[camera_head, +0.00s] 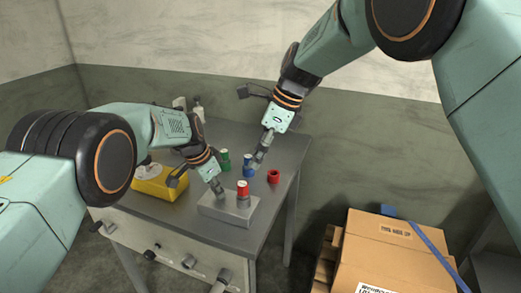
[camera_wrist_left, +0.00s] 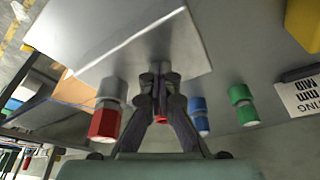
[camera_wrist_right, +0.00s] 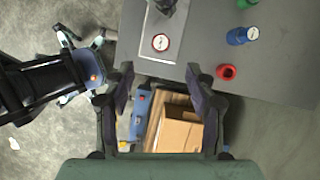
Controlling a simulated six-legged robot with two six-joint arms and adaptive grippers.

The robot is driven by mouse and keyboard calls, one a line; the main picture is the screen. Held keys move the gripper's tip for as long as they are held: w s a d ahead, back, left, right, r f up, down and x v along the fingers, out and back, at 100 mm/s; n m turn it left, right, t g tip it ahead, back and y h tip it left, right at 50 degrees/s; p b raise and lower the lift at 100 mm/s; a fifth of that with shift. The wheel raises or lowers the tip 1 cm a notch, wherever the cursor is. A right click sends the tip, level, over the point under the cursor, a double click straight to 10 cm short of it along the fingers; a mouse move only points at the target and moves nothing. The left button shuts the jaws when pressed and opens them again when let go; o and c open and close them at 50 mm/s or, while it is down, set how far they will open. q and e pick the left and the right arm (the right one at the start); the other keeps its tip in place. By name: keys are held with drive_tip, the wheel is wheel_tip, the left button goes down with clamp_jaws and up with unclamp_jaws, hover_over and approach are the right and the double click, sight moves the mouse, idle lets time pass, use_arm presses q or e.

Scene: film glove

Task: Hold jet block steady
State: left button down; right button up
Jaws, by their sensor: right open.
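The jet block (camera_head: 226,210) is a pale grey block lying on the table. A grey jet with a red cap (camera_head: 243,188) stands upright on its right part. My left gripper (camera_head: 220,192) points down at the block's top, left of the red cap. In the left wrist view its fingertips (camera_wrist_left: 159,77) are close together against the block (camera_wrist_left: 135,40); whether they clamp part of it is unclear. My right gripper (camera_wrist_right: 158,72) is open and empty above the table's edge, apart from the block (camera_wrist_right: 150,48). In the head view it hangs near the blue jet (camera_head: 248,171).
A green jet (camera_head: 225,160) and a red ring-like piece (camera_head: 273,176) stand on the table near the blue jet. A yellow box (camera_head: 160,184) stands at the table's left. Cardboard boxes (camera_head: 393,257) stand on the floor at the right.

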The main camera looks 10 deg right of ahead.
sight(243, 184)
drive_tip(key=x, duration=1.1)
drive_tip(key=shift+w+f, duration=0.1)
drive_tip(key=shift+f, duration=0.3)
clamp_jaws()
